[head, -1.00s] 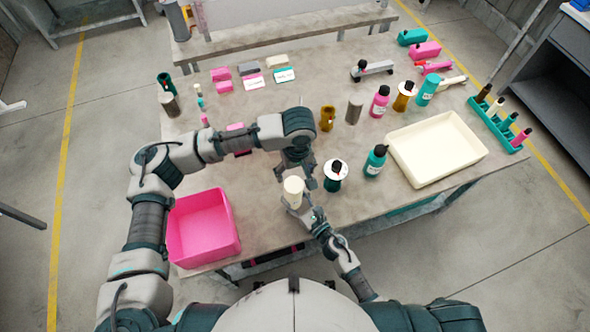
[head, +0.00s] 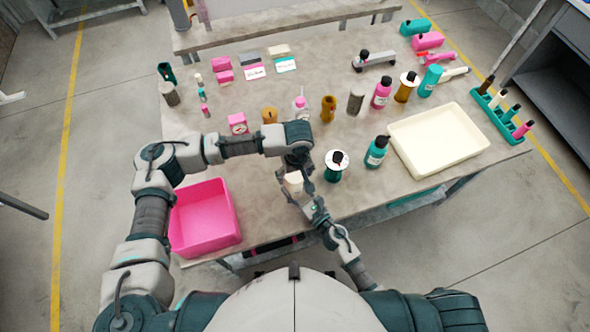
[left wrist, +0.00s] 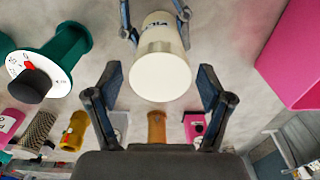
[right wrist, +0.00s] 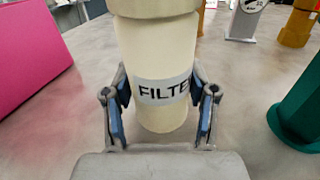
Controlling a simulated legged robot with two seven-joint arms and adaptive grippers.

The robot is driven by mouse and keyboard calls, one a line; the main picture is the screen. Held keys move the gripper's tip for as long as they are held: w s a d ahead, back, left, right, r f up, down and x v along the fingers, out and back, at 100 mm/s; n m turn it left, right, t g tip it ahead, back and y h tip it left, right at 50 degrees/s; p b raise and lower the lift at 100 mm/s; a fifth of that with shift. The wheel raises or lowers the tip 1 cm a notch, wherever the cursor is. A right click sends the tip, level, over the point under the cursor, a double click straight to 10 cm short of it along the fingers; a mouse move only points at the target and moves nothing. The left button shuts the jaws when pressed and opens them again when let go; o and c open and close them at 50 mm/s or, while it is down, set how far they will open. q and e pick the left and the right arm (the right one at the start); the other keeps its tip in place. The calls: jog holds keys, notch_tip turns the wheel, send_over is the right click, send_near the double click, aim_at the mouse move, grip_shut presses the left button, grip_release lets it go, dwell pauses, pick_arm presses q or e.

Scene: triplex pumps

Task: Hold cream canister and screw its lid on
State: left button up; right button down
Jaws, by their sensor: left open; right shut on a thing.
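The cream canister (right wrist: 165,100) stands upright in my right gripper (right wrist: 160,115), with part of a "FILTER"-like label showing. In the head view the canister (head: 293,183) is over the front part of the table. A wider cream lid (right wrist: 155,8) sits at its top, cut off by the picture edge; I cannot tell how tight it is. The lid's round face (left wrist: 160,77) shows in the left wrist view. My left gripper (left wrist: 157,95) is open above it, its fingers to either side and apart from it. In the head view the left gripper partly hides the canister.
A pink bin (head: 205,218) stands at the front left. A green spool-like container (head: 336,165) and a teal bottle (head: 376,153) are close on the right, before a cream tray (head: 440,148). Several small items stand behind my left forearm.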

pick_arm(q)
jog(key=c, duration=1.2)
jog(key=m, duration=2.5)
jog(key=shift+a, duration=0.1)
jog(key=o, duration=1.4)
jog(key=shift+c, duration=0.2)
